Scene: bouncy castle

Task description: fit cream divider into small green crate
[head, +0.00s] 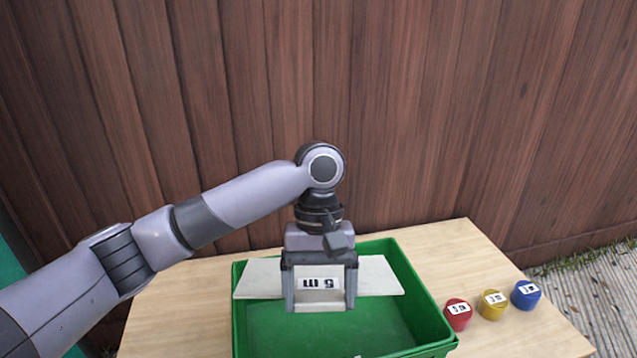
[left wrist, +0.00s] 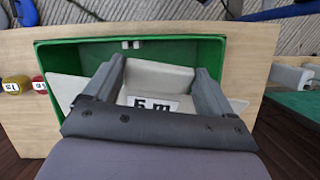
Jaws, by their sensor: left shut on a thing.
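The small green crate (head: 425,312) stands on the wooden table; its green wall also shows in the left wrist view (left wrist: 60,60). The cream divider (head: 380,277) lies across the upper part of the crate in the head view, its ends near the left and right walls. It also shows in the left wrist view (left wrist: 150,78), with a "5 m" label. My left gripper (head: 320,300) is shut on the divider at its middle, fingers on either side of the label. I cannot tell how deep the divider sits in the crate. My right gripper is not in view.
Red (head: 457,314), yellow (head: 492,304) and blue (head: 526,294) labelled round things stand on the table (head: 190,310) to the right of the crate. A brown plank wall (head: 420,110) rises behind the table. The table left of the crate is bare.

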